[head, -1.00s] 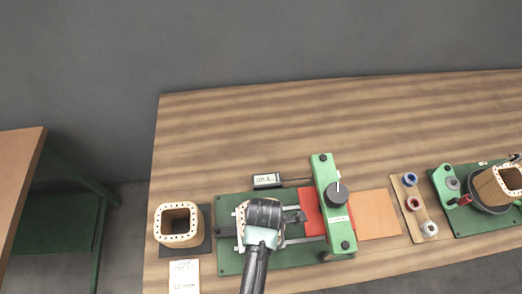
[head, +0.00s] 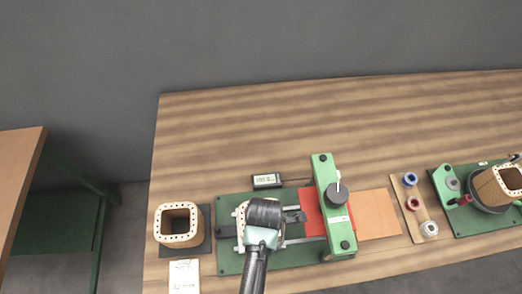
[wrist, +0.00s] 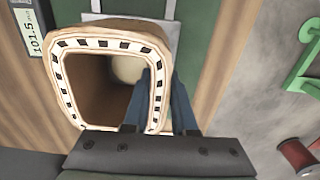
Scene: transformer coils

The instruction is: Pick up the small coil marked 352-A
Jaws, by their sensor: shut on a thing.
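A tan square coil with a pale rim and dark slots (wrist: 110,43) fills the left half of the wrist view. In the head view its edge (head: 240,217) shows on the green base plate (head: 228,262), mostly hidden under my gripper (head: 263,214). In the wrist view my gripper (wrist: 165,85) is shut on the coil's right wall, with one finger inside the opening and one outside. A similar coil (head: 178,241) stands on a dark pad at the bench's left end. No 352-A mark is readable on either coil.
A green crossbar with a black knob (head: 337,194) stands just right of my gripper. A small display (head: 267,181) lies behind the plate. A card (head: 184,275), a spool board (head: 413,207) and a larger coil (head: 499,185) are also on the bench. The back of the bench is clear.

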